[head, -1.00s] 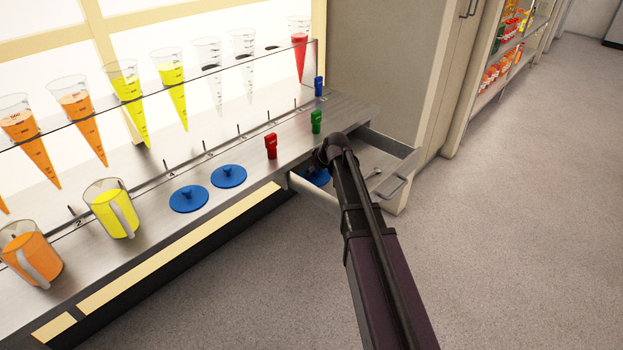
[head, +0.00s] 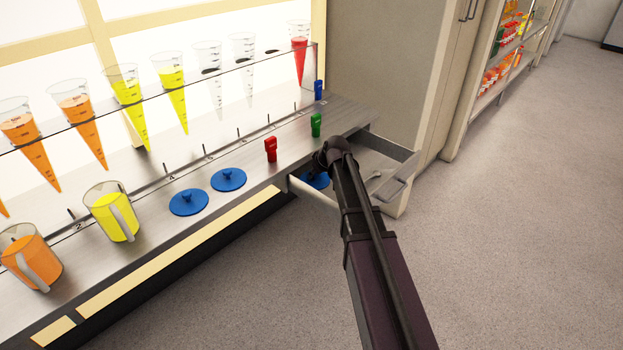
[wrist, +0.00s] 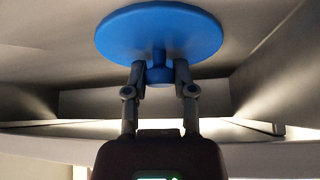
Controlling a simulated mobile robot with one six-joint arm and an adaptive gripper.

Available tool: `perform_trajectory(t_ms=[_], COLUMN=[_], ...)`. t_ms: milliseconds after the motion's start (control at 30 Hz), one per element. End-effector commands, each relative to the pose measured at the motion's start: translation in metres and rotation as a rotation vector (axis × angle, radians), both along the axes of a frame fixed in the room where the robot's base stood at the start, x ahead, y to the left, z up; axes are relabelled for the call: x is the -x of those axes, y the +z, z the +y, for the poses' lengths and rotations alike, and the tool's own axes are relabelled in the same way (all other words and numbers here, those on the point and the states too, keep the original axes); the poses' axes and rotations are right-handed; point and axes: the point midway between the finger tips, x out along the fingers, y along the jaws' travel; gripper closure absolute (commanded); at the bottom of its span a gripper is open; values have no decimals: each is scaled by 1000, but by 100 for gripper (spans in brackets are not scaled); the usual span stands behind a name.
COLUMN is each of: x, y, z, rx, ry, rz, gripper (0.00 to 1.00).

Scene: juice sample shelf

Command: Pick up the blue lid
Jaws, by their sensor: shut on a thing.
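A round blue lid (wrist: 160,32) with a knob shows large in the wrist view. My gripper (wrist: 160,72) is shut on the lid's knob, with one finger on each side of it. In the head view part of this lid (head: 318,181) shows in the open drawer area, mostly hidden behind my arm; my gripper's fingers are hidden there. I cannot tell whether the lid touches the drawer bottom. Two more blue lids, one at the left (head: 188,202) and one to its right (head: 228,179), lie flat on the metal counter.
The open drawer (head: 398,184) has walls around the held lid, and a small light item lies in it. A red clip (head: 271,149) and a green clip (head: 316,125) stand on the counter (head: 150,250) nearby. Yellow (head: 115,215) and orange (head: 32,258) jugs stand at the left.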

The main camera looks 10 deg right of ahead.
Motion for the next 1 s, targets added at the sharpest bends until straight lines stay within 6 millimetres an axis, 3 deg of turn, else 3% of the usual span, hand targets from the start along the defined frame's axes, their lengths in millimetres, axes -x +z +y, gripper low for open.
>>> perform_trajectory(t_ms=[367, 800, 1000], x=[0, 0, -20], y=[8, 41, 35], z=[0, 0, -42], rx=[0, 0, 0], ry=[0, 1, -2], rz=[1, 0, 0], gripper=[100, 100, 100])
